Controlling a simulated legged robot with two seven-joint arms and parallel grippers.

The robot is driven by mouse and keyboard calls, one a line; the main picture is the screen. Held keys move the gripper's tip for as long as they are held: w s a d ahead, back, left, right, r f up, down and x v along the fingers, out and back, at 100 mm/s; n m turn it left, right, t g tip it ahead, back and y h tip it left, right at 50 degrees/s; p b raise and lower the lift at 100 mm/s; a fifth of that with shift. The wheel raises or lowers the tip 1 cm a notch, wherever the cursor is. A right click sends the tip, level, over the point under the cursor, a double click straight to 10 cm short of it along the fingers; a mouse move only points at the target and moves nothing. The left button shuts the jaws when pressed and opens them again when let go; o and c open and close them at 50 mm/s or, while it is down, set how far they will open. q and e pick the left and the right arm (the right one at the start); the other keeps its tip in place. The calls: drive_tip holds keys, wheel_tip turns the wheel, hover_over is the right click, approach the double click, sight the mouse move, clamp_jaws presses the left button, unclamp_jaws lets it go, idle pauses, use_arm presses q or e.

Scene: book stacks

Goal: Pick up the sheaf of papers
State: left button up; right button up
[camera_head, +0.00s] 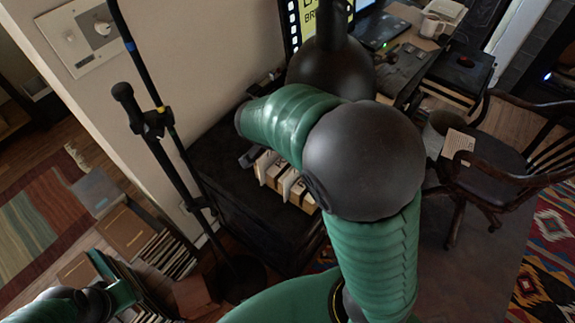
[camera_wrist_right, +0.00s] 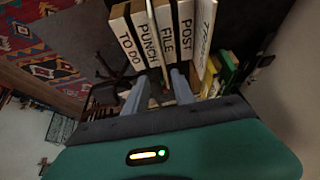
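A pale, printed sheet or sheaf of papers (camera_head: 458,143) lies by the chair at the right of the head view. In the right wrist view, a sorter (camera_wrist_right: 131,45) has upright white dividers labelled TO DO, PUNCH, FILE and POST. A thin pale edge (camera_wrist_right: 152,25) stands between PUNCH and FILE; I cannot tell whether it is paper. My right gripper (camera_wrist_right: 159,88) is open, its two grey fingers apart at the sorter's front. In the head view my right arm hides most of the sorter (camera_head: 283,180). My left arm shows at the lower left; its fingers are unclear.
The sorter stands on a black cabinet (camera_head: 232,165). A black stand (camera_head: 165,150) rises left of it. Several books (camera_head: 125,232) stand on the floor at left. A wooden chair (camera_head: 500,165) and a cluttered desk (camera_head: 405,62) are at right. Yellow and green spines (camera_wrist_right: 222,72) adjoin the sorter.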

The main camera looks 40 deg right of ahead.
drive_tip(key=x, duration=1.6)
drive_tip(key=shift+w+a, duration=0.1)
drive_tip(key=shift+w, duration=0.1)
drive_tip(key=shift+w+f, duration=0.1)
drive_tip(key=shift+f, duration=0.15)
drive_tip(key=shift+a, duration=0.1)
drive_tip(key=shift+b, duration=0.3)
clamp_jaws()
